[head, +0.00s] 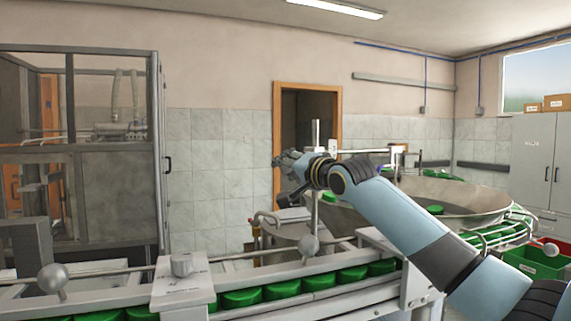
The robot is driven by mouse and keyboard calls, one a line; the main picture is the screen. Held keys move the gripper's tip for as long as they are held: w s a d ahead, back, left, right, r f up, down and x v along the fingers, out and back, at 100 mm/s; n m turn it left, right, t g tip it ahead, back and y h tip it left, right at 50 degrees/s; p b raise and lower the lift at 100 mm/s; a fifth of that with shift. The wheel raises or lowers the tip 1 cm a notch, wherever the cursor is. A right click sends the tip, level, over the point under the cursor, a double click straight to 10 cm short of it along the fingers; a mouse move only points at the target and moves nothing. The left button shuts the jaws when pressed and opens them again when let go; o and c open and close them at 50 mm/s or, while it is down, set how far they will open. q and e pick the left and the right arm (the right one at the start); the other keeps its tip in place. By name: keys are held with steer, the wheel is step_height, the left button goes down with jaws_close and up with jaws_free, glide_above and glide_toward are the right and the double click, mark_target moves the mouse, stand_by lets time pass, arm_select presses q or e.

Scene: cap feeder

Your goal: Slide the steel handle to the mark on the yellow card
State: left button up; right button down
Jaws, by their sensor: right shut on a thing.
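My right gripper (283,160) is at the middle of the head view, at the end of my blue-grey arm that comes in from the lower right. Its fingers point left and are shut. It is beside a vertical steel post (316,130) above the conveyor. The steel handle is hidden or too small to make out at the fingers. No yellow card with a mark can be made out clearly. My left gripper is not in view.
Green caps (283,290) lie in a row in the conveyor (330,293). A wide feeder bowl (478,198) is behind my right arm. A framed cabinet (115,190) stands left.

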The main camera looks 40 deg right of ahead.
steer(key=c, duration=1.5)
jaws_free()
steer(key=o, duration=0.5)
steer(key=shift+s+r, duration=0.15)
steer(key=shift+s, duration=0.05)
steer(key=shift+w, duration=0.1)
steer(key=shift+s+a, duration=0.15)
steer(key=shift+s, duration=2.9)
steer(key=shift+s+a, duration=0.1)
steer(key=shift+s, duration=2.9)
